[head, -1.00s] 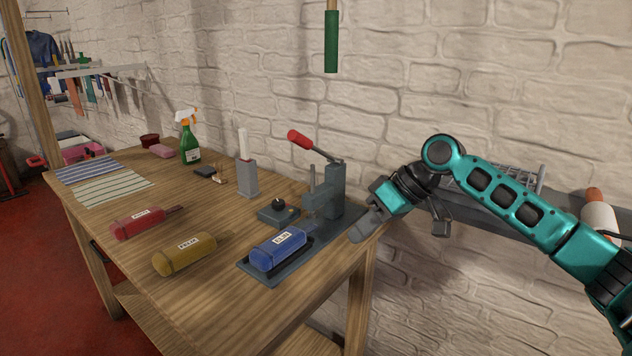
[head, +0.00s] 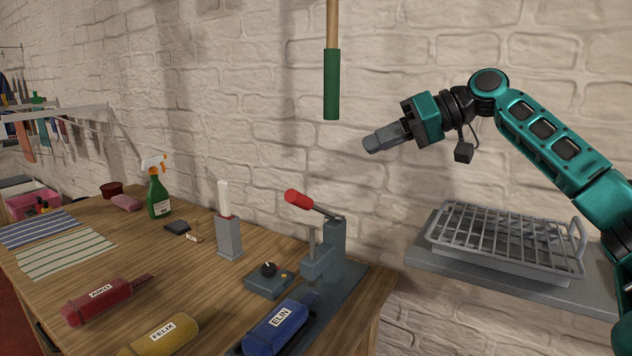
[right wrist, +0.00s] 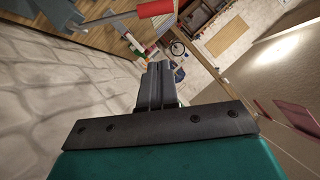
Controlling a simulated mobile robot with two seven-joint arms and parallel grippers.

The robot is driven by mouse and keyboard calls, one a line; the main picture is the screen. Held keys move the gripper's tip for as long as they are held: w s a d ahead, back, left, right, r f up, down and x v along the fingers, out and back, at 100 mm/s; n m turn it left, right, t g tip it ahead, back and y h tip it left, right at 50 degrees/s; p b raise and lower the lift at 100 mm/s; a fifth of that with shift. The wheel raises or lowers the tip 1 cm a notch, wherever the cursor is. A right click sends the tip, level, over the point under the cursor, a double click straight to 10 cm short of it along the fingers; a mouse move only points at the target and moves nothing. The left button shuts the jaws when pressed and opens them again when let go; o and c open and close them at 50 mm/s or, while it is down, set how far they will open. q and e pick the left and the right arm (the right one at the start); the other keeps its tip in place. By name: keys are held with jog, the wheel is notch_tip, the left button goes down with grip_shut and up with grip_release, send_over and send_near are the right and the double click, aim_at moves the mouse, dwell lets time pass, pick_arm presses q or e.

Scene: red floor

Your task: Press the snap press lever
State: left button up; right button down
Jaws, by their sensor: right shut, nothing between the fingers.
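The snap press (head: 328,258) stands on the wooden workbench near its right end. Its lever with a red grip (head: 299,199) is raised and slants up to the left. The red grip also shows at the top of the right wrist view (right wrist: 155,9). A blue roll labelled ELIN (head: 278,328) lies on the base plate in front of the press. My right gripper (head: 372,143) is shut and empty, up and to the right of the red grip, apart from it. Its closed fingers show in the right wrist view (right wrist: 157,84). My left gripper is not in view.
A green-handled tool (head: 332,85) hangs above the press. A wire rack (head: 505,240) sits on a shelf to the right. A grey holder (head: 229,238), a spray bottle (head: 158,196), red (head: 95,302) and yellow (head: 160,338) rolls stand or lie left of the press.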

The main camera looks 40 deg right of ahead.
jog(key=p, duration=0.2)
send_over(314, 206)
jog(key=s, duration=0.2)
notch_tip(314, 206, down, 8)
jog(key=shift+w, duration=0.15)
jog(key=shift+f, duration=0.15)
